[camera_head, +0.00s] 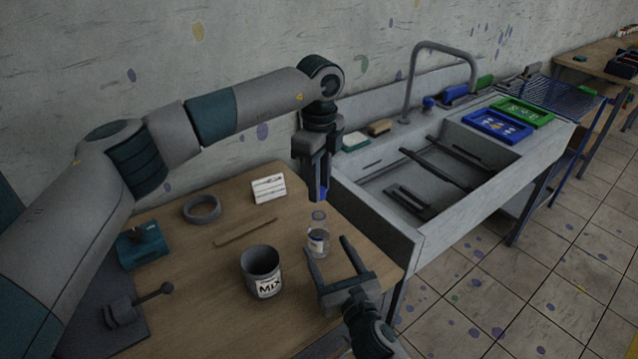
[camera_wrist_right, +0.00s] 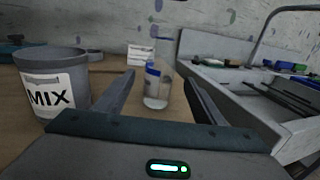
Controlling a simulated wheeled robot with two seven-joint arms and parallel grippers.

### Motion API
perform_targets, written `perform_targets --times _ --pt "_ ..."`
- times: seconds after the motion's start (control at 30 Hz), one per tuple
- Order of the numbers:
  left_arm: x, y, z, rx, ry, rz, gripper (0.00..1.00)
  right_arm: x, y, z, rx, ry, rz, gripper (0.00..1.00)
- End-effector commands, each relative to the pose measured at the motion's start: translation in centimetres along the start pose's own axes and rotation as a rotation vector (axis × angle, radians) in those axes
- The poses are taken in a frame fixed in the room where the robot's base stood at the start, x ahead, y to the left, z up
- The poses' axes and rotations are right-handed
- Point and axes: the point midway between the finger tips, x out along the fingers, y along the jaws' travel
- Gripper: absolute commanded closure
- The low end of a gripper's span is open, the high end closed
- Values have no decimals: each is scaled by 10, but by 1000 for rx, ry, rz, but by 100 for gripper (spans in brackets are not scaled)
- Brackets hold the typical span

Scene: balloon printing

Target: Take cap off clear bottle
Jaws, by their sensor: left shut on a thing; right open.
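The clear bottle (camera_head: 318,240) stands upright on the wooden table with a blue-and-white label; it also shows in the right wrist view (camera_wrist_right: 156,92). Its clear neck shows no cap on it. My left gripper (camera_head: 318,192) is shut on a small blue cap (camera_head: 323,193), held above the bottle and apart from it. The fingers hide part of the cap. My right gripper (camera_head: 327,245) is open, low over the table, its fingers pointing toward the bottle. In the right wrist view the bottle appears between the fingertips (camera_wrist_right: 159,78); I cannot tell whether they touch it.
A grey MIX bucket (camera_head: 262,272) stands left of the bottle. A sink (camera_head: 425,185) adjoins the table at right.

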Motion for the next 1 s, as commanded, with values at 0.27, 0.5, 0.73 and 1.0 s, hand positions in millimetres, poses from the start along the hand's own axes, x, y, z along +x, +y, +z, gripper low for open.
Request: perform_targets --times 0.27,0.5,0.73,1.0 --pt "8 0 0 0 0 0 100 -44 0 -2 0 0 1 37" --pt "10 0 0 0 0 0 100 -57 0 -1 1 1 0 37" --pt "10 0 0 0 0 0 100 -57 0 0 1 0 0 37" --pt "10 0 0 8 0 0 100 -56 -1 -2 6 4 -1 37"
